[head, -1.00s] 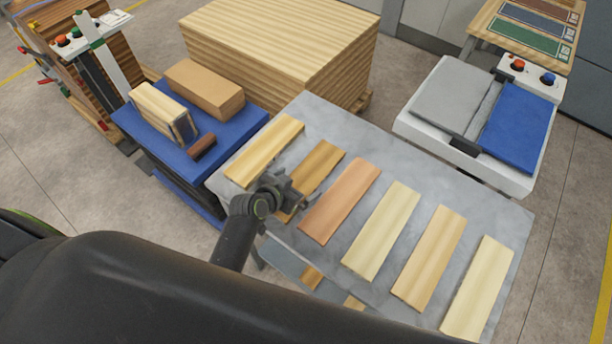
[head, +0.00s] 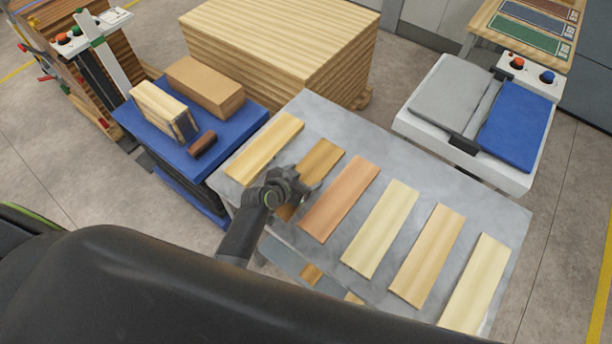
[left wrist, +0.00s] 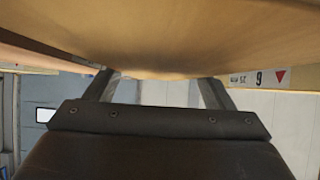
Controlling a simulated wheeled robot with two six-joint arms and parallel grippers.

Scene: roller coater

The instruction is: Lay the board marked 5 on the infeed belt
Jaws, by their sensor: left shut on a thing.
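Several boards lie in a row on a grey table (head: 385,150). My left gripper (head: 306,190) is at the near end of the brown second board from the left (head: 322,157) and is shut on it. That board still appears to lie at table level. In the left wrist view a board's underside (left wrist: 180,30) fills the top, with the gripper fingers (left wrist: 155,88) reaching up to it. A label with a red triangle and a figure like a 6 (left wrist: 258,79) shows on an edge at right. No number reads on the gripped board. I cannot make out an infeed belt. My right gripper is out of view.
Close neighbours are a pale board (head: 265,150) at left and a reddish board (head: 340,200) at right. A blue cart (head: 235,135) with blocks stands left, a large wood stack (head: 290,45) behind, and a white unit with grey and blue pads (head: 480,165) at right.

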